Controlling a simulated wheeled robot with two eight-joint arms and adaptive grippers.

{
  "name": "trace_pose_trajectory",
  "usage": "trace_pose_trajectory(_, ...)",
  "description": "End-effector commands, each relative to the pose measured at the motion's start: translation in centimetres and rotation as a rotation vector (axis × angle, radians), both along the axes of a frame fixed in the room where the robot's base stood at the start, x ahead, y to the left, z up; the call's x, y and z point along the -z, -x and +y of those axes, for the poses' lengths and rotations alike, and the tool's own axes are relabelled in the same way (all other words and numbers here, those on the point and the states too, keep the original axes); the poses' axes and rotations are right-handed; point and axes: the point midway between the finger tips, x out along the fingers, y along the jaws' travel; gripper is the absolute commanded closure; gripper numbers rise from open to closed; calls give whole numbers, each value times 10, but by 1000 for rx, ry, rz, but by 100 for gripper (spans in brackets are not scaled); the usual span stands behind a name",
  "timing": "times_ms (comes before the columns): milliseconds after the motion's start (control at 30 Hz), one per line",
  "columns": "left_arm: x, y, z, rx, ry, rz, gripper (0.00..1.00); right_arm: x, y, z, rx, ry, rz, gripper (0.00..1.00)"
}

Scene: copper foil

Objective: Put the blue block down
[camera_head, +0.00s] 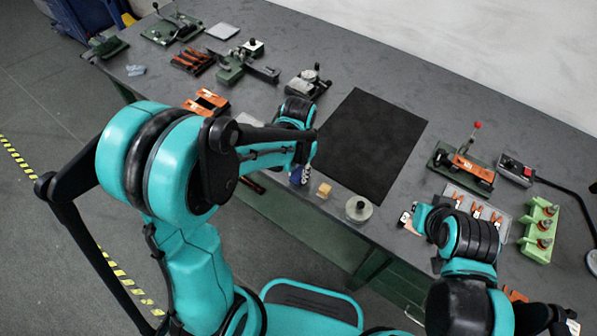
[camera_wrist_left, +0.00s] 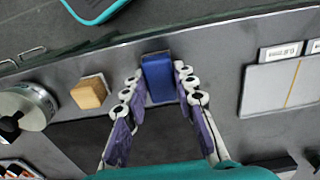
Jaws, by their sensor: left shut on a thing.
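The blue block (camera_wrist_left: 158,78) is between the fingertips of my left gripper (camera_wrist_left: 157,84) in the left wrist view. The gripper is shut on it. In the head view the left gripper (camera_head: 300,177) is near the table's front edge, and only a small bit of blue (camera_head: 295,176) shows there, the rest hidden by my arm. I cannot tell whether the block touches the tabletop. My right arm is over the table's right part; its gripper's fingers are not clear.
A wooden cube (camera_head: 324,190) and a round metal piece (camera_head: 358,209) stand beside the left gripper near the front edge. A black mat (camera_head: 372,145) lies bare behind them. Fixtures line the back left; a red-knobbed clamp (camera_head: 465,165) and green rack (camera_head: 540,230) stand right.

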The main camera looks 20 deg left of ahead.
Motion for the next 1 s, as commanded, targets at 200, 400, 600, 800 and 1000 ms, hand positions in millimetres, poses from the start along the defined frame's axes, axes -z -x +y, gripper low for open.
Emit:
trace_pose_trajectory(200, 3, 0, 0, 0, 0, 0, 53, 3, 0, 0, 0, 0, 0, 100)
trace_pose_trajectory(400, 3, 0, 0, 0, 0, 0, 53, 2, 0, 0, 0, 0, 0, 100)
trace_pose_trajectory(600, -9, 0, 0, 0, 0, 0, 53, -5, 0, 0, 0, 0, 0, 100)
trace_pose_trajectory(800, -51, 0, 0, 0, 0, 0, 53, -22, 0, 0, 0, 0, 0, 100)
trace_pose_trajectory(1000, -94, 0, 0, 0, 0, 0, 53, -36, 0, 0, 0, 0, 0, 100)
